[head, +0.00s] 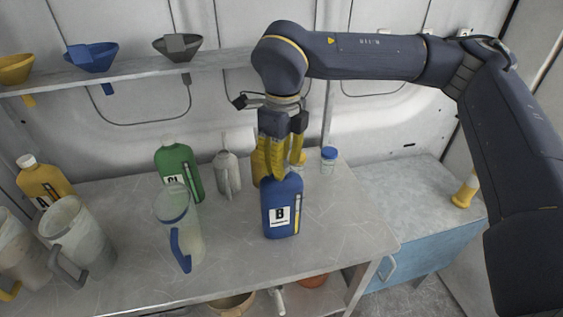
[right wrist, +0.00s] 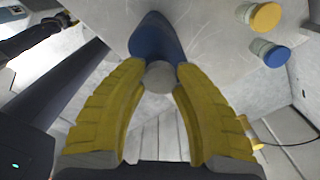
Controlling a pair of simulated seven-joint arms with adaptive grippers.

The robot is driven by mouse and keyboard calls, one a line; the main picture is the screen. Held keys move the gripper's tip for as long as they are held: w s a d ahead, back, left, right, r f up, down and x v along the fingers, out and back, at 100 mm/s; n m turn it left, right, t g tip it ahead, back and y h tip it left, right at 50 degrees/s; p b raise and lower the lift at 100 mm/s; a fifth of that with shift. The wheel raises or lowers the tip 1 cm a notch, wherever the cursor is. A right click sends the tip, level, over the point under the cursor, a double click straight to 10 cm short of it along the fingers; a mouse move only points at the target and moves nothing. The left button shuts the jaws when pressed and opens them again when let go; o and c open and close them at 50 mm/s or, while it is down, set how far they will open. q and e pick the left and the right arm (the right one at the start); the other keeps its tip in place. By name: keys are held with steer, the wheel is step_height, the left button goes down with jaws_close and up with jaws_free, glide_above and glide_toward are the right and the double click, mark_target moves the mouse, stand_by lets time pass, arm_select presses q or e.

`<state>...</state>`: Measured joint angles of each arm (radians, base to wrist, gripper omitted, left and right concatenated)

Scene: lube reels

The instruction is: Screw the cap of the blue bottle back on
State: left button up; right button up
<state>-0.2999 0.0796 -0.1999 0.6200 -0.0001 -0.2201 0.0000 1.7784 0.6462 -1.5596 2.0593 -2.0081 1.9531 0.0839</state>
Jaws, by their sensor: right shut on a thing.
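The blue bottle (head: 282,208), labelled B, stands upright on the grey bench, and its blue body also shows in the right wrist view (right wrist: 155,37). My right gripper (head: 281,178) points down over the bottle's top. In the right wrist view, its yellow fingers (right wrist: 160,74) are shut on the pale round cap (right wrist: 160,78), which lines up with the bottle's top. The fingers hide the cap in the head view. I cannot tell whether the cap is seated on the thread. My left gripper is not in view.
A green bottle (head: 178,168), a grey bottle (head: 228,172) and a jug with a blue handle (head: 180,225) stand left of the blue bottle. A blue-lidded jar (head: 329,160) stands behind right. The bench's front right corner is clear. Funnels (head: 92,57) sit on the shelf.

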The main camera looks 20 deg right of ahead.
steer(key=shift+m, duration=1.3)
steer(key=shift+m, duration=0.7)
steer(key=m, duration=0.3)
steer(key=shift+m, duration=0.4)
steer(key=m, duration=0.4)
steer(key=shift+m, duration=0.6)
